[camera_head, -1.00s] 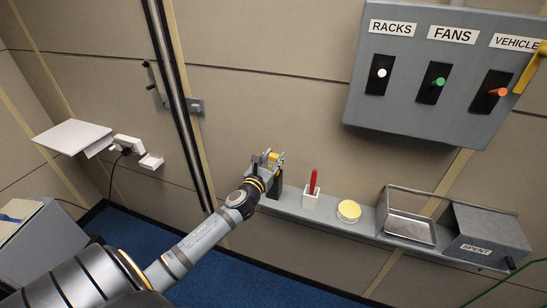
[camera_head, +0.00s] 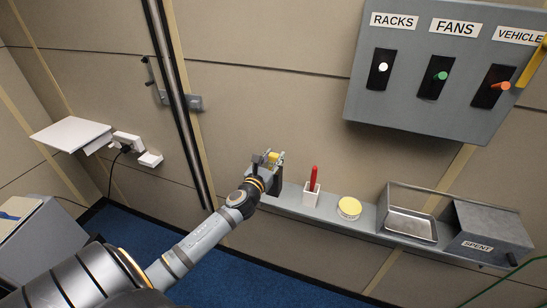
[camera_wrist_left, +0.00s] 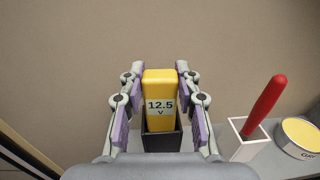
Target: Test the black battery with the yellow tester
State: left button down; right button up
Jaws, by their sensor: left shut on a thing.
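The yellow tester (camera_wrist_left: 160,88) stands upright in the left wrist view, and its display reads 12.5 V. Its lower end is inside a black open-topped box (camera_wrist_left: 161,141); I cannot tell whether this is a holder or the black battery. My left gripper (camera_wrist_left: 160,72) is shut on the tester, one finger on each side. In the head view the left gripper (camera_head: 268,158) is at the left end of the wall shelf, with a bit of the yellow tester (camera_head: 273,157) showing between its fingers. No separate black battery can be made out. My right gripper is out of view.
The grey shelf (camera_head: 327,214) carries a white holder (camera_head: 311,196) with a red stick (camera_head: 314,178), a yellow-topped round tin (camera_head: 349,208), a metal tray (camera_head: 410,227) and a SPENT bin (camera_head: 490,235). A switch console (camera_head: 440,75) hangs above.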

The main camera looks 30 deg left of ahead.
pick_arm(q)
jog(key=c, duration=0.9)
grip_release()
jog(key=shift+o, duration=0.2)
jog(key=shift+s, duration=0.1)
jog(key=s+d, duration=0.2)
jog(key=s, duration=0.9)
jog(key=shift+s, duration=0.3)
jog(key=shift+d, duration=0.1)
